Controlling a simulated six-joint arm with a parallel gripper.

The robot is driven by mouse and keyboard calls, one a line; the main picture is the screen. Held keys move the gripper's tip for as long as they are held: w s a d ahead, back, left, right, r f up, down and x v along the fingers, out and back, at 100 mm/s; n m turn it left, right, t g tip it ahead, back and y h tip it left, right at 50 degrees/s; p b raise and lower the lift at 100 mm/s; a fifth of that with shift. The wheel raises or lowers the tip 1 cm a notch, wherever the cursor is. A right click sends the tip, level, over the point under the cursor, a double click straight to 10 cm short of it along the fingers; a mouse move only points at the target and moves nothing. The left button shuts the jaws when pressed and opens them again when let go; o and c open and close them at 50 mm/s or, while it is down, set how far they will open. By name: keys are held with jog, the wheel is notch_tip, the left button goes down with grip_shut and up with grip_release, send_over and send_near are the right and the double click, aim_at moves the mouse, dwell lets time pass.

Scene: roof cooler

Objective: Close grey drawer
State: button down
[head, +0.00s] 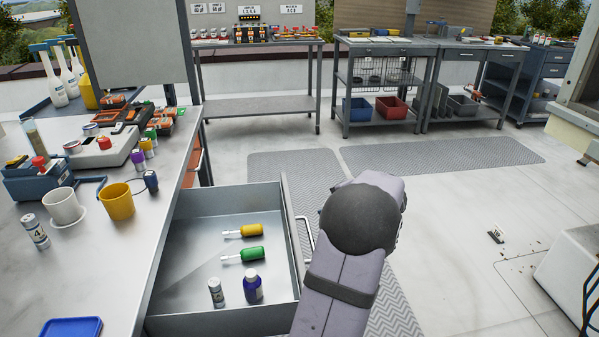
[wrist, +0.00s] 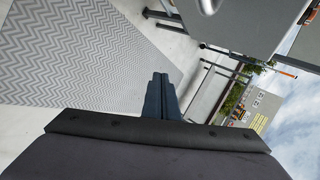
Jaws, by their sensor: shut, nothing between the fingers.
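The grey drawer (head: 195,262) stands pulled out from under the workbench at the left in the head view. It holds a yellow-handled tool (head: 246,231), a green-handled tool (head: 246,254), a blue bottle (head: 252,287) and a small grey bottle (head: 215,293). Its bar handle (head: 304,232) is on the outer front, at the right. My arm is just right of the drawer front and hides its near corner. My gripper (wrist: 158,80) is hidden behind my arm in the head view. In the wrist view it is shut and empty, with a grey panel and metal handle (wrist: 207,4) above it.
The workbench (head: 110,235) carries a white cup (head: 63,205), a yellow cup (head: 116,201) and several small items. Patterned mats (head: 290,165) cover the floor. Open floor lies right of my arm. Shelved benches (head: 380,80) stand at the back.

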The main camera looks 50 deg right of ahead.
jog(key=s+a+r+n+g+y+p, duration=0.1)
jog(key=r+n+y+p, duration=0.1)
jog(key=r+n+p, duration=0.4)
jog(key=s+a+r+n+g+y+p, duration=0.1)
jog(key=s+r+n+p, duration=0.1)
jog(key=r+n+p, duration=0.5)
jog(key=shift+s+r+y+p, duration=0.25)
jog(key=shift+y+p, duration=0.15)
jog(key=shift+p, duration=0.85)
jog(key=shift+w+f, duration=0.1)
jog(key=w+a+f+p, duration=0.2)
jog(key=w+a+f, duration=0.1)
jog(key=w+f, duration=0.4)
jog(key=shift+w+a+f+p, duration=0.3)
jog(key=shift+w+f+p, duration=0.1)
jog(key=shift+w, duration=0.45)
